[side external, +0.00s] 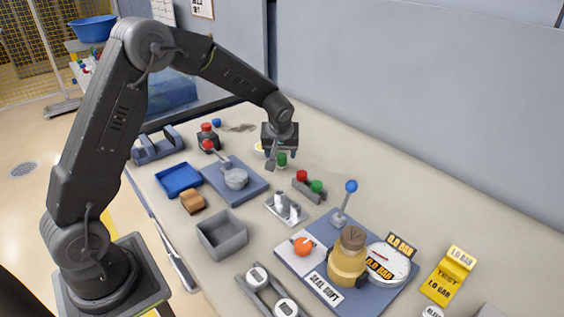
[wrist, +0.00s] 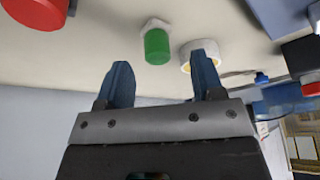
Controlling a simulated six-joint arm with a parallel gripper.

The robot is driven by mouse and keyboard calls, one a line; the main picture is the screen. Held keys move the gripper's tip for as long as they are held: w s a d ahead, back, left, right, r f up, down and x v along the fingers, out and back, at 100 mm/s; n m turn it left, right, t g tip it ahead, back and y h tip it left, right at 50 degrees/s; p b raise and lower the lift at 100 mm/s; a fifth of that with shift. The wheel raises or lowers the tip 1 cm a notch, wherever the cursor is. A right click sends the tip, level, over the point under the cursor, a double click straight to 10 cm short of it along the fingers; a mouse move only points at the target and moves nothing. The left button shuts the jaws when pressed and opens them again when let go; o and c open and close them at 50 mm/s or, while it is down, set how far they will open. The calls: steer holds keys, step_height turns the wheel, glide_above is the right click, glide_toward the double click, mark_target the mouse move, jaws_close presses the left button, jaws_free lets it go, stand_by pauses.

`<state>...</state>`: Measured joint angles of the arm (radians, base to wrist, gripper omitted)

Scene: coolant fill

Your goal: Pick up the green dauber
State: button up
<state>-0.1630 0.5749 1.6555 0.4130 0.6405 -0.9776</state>
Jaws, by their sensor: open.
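A green cylinder with a pale base, which looks like the green dauber (wrist: 157,46), stands on the bench in the wrist view. It also shows in the side view (side external: 282,159), just below my gripper (side external: 280,154). In the wrist view my gripper (wrist: 162,64) is open, its two blue fingers apart and nothing between them. The dauber lies beyond the fingertips, roughly midway between them. Its contact with the fingers cannot be seen. Another green-topped piece (side external: 317,186) sits in a small grey rack beside a red-topped one (side external: 302,175).
A white ring (wrist: 203,54) lies close to the right finger in the wrist view. A red round top (wrist: 36,11) shows at upper left.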

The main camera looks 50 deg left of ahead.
mark_target(282, 156)
steer(key=x, duration=0.4)
steer(key=shift+w+a+f, duration=0.1)
steer(key=shift+w+f, duration=0.1)
steer(key=shift+w, duration=0.15)
steer(key=c, duration=0.7)
